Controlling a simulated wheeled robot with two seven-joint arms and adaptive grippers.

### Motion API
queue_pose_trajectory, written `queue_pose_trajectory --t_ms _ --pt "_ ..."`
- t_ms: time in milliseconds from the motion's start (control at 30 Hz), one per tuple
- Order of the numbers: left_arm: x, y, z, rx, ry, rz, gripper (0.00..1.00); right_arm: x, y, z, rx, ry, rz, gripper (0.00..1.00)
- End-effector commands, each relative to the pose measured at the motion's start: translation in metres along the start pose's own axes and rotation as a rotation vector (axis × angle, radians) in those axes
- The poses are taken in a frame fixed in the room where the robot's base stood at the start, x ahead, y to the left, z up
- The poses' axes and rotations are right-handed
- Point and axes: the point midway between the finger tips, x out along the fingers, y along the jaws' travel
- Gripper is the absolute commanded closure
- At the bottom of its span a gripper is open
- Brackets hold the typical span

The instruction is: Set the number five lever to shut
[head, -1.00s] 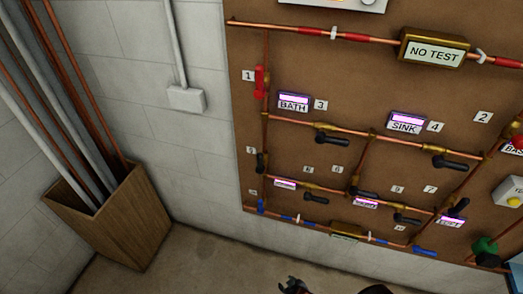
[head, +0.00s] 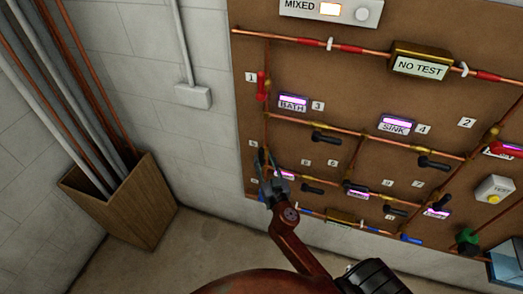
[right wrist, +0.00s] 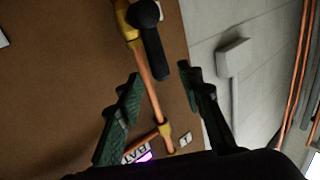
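The lever at the left edge of the board, beside a small tag (head: 253,143) that looks like a five, is black and mostly hidden behind my right gripper in the head view. In the right wrist view a black lever (right wrist: 154,52) with a round hub sits on a brass valve (right wrist: 131,20). Its handle lies roughly along the copper pipe (right wrist: 148,92). My right gripper (head: 267,158) is open in front of the board. In the wrist view the lever's end is just beyond the gap between its fingertips (right wrist: 160,82), with no contact visible. My left gripper is out of view.
A red lever (head: 262,86) stands above, by tag one. Other black levers (head: 326,138) are to the right. The BATH sign (head: 293,103) is near. A wooden bin of pipes (head: 125,210) stands at left; a socket box (head: 193,96) is on the wall.

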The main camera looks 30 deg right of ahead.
Motion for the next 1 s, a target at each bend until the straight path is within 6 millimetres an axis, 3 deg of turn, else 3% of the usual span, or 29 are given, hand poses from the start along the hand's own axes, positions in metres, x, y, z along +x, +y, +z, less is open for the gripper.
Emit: queue_pose_trajectory --t_ms 100,333,667,1000 --pt "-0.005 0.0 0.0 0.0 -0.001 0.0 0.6 0.021 -0.001 -0.002 -0.003 0.002 -0.001 0.66" --pt "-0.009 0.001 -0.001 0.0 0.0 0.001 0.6 0.046 -0.001 0.0 -0.002 -0.001 -0.001 0.66" --pt "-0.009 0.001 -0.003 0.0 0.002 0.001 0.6 0.051 0.0 0.001 -0.001 -0.002 -0.001 0.66" --pt "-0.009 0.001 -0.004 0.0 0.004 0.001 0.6 0.05 0.0 0.001 -0.001 -0.002 -0.001 0.88"
